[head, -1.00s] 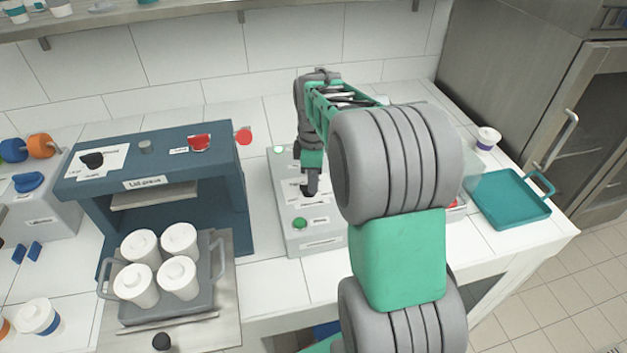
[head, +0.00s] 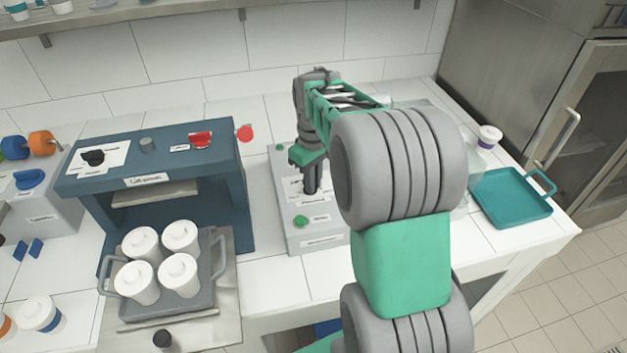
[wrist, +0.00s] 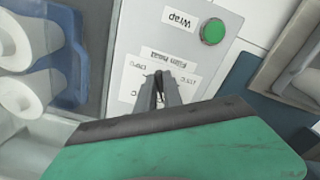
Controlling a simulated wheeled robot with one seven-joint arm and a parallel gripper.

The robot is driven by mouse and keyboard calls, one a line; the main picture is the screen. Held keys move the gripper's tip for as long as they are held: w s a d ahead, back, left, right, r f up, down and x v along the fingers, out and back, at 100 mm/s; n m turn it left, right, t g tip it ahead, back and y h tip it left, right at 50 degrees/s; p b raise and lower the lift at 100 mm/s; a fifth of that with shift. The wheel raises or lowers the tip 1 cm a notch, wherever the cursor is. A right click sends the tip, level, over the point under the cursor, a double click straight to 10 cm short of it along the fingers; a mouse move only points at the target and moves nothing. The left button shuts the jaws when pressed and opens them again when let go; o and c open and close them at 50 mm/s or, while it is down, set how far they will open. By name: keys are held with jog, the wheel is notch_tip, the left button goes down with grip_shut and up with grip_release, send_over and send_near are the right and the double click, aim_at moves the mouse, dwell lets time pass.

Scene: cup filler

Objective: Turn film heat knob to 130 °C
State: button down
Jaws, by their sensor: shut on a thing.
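The film heat knob (wrist: 158,80) is a small dark knob on the light grey panel of the wrapping machine (head: 290,235). In the wrist view only a dark sliver of it shows between my fingers. My gripper (wrist: 162,78) is shut on it from above. In the head view my gripper (head: 311,188) stands on the panel and hides the knob. The "Film heat" label (wrist: 165,60) and part of the scale show around the fingers. The fingers cover other marks, so I cannot read the knob's setting.
A green button (head: 301,221) marked "Wrap" sits on the same panel, close to my gripper. The blue lid press (head: 150,182) stands to the left, with a tray (head: 190,308) of lidded white cups before it. A teal tray (head: 510,205) lies to the right.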

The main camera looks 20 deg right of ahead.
jog(key=shift+r, duration=0.1)
dwell(0.4)
jog(key=c, duration=1.5)
grip_release()
notch_tip(320, 180, up, 8)
jog(key=shift+f+b, duration=0.1)
jog(key=shift+b, duration=0.35)
jog(key=s+a+f+m+t, duration=0.1)
jog(key=s+a, duration=0.2)
jog(key=s, duration=0.2)
jog(key=s+a+f+m+t, duration=0.1)
jog(key=s+a+f, duration=0.1)
jog(key=s+a, duration=0.2)
jog(key=s+a+f+m+t, duration=0.1)
jog(key=s+a+f, duration=0.1)
jog(key=s, duration=0.4)
jog(key=shift+s+a+m+t, duration=0.15)
jog(key=shift+a+m, duration=0.05)
jog(key=shift+a, duration=0.25)
jog(key=shift+s+a+m+t, duration=0.15)
jog(key=shift+a+m, duration=0.05)
jog(key=shift+a, duration=0.25)
